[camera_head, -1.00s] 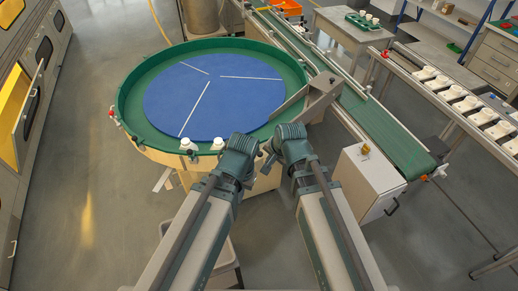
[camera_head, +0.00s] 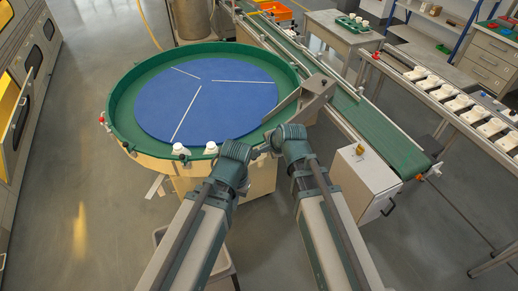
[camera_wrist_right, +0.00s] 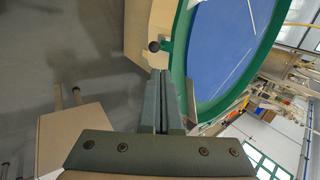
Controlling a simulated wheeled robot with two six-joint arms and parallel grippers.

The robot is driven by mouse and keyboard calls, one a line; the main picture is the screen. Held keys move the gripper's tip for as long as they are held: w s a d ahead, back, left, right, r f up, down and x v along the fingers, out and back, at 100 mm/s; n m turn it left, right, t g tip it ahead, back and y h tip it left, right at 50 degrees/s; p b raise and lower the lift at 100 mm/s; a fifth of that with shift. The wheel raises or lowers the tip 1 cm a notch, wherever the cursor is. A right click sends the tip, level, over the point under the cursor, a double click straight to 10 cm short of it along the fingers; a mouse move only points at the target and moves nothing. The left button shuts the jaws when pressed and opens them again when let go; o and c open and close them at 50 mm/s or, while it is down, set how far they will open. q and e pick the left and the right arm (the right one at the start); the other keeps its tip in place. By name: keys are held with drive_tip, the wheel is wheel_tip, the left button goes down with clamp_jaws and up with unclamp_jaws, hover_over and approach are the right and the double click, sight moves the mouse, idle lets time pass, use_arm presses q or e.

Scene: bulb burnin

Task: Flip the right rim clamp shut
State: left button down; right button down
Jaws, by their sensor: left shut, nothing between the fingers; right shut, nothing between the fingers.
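The round table has a green rim (camera_head: 112,100) and a blue top (camera_head: 205,105). In the right wrist view, a dark round knob (camera_wrist_right: 153,46) and a green bracket (camera_wrist_right: 167,47) stick out from the table's side, just beyond the fingertips. They look like a rim clamp; whether it is open I cannot tell. My right gripper (camera_wrist_right: 161,72) is shut and empty, close to that bracket; contact is unclear. In the head view, my left gripper (camera_head: 254,154) is shut and empty at the rim's front right, beside my right wrist. The wrists largely hide the clamp there.
Floor is clear at the left.

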drive_tip(key=b, duration=0.8)
approach(250, 148)
wheel_tip(250, 148, down, 5)
drive_tip(key=shift+w+a+f+b, duration=0.15)
drive_tip(key=shift+w+a, duration=0.15)
drive_tip(key=shift+w, duration=0.3)
drive_tip(key=shift+w+a+f+b, duration=0.15)
drive_tip(key=shift+w+a, duration=0.15)
drive_tip(key=shift+w, duration=0.3)
drive_tip(key=shift+w+a, duration=0.2)
drive_tip(key=shift+w, duration=0.2)
drive_tip(key=shift+r, duration=0.1)
drive_tip(key=shift+w+a+r+g, duration=0.1)
drive_tip(key=shift+w+g, duration=0.05)
drive_tip(key=shift+g, duration=0.15)
drive_tip(key=shift+p, duration=0.4)
drive_tip(key=shift+w+g+p, duration=0.2)
drive_tip(key=shift+g+p, duration=0.1)
